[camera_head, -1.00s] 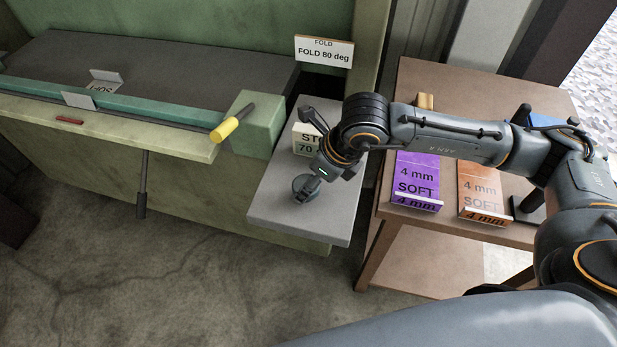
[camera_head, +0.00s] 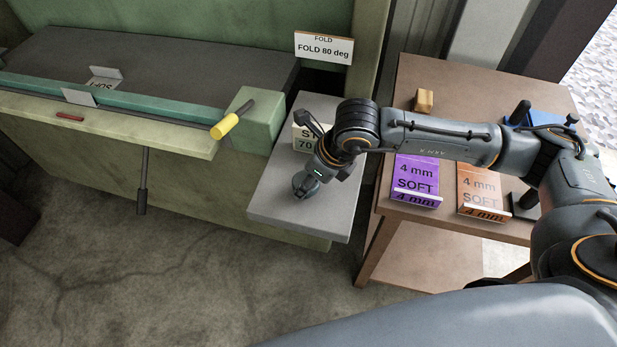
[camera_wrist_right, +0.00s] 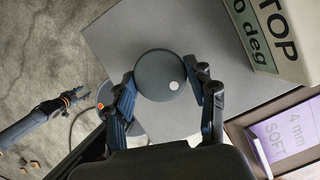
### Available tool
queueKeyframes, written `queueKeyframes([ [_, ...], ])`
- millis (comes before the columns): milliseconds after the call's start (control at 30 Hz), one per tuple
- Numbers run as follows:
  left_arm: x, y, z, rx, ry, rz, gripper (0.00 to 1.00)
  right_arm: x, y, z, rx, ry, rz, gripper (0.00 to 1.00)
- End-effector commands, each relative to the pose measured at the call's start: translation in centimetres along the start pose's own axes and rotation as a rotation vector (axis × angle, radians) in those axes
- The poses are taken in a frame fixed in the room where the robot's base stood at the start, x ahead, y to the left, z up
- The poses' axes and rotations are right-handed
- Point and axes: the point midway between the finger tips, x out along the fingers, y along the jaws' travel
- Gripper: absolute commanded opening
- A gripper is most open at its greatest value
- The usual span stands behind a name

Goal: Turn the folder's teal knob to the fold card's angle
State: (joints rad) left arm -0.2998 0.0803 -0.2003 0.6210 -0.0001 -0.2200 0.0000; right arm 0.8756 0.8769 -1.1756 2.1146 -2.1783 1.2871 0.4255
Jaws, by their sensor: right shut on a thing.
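The fold card (camera_head: 323,48), at the back of the folder, reads "FOLD 80 deg". In the right wrist view the knob (camera_wrist_right: 155,78) is a round, dark grey-teal disc with a white dot at its right side. It stands on the grey side shelf (camera_head: 276,212). My right gripper (camera_head: 306,186) reaches down to it; in the wrist view its two fingers (camera_wrist_right: 164,92) are shut on the knob from both sides.
The green folder (camera_head: 180,150) has a yellow-handled lever (camera_head: 225,127) left of the shelf. A brown table (camera_head: 420,225) on the right bears purple (camera_head: 417,177) and orange (camera_head: 482,187) "4 mm SOFT" cards and a wooden block (camera_head: 424,100).

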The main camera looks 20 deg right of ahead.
Motion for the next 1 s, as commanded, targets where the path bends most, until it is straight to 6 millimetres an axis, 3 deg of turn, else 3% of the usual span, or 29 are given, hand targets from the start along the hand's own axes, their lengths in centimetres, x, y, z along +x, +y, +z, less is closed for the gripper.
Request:
queueKeyframes([
  [600, 6.1, 0.1, 0.5, 0.000, 0.000, 0.000, 0.40, 0.4, -0.3, 0.0, -0.316, -0.003, 0.128, 0.24],
  [1000, 8.0, 0.1, 0.7, 0.000, 0.000, 0.000, 0.40, 0.1, -0.3, 0.1, -0.463, -0.002, 0.190, 0.24],
])
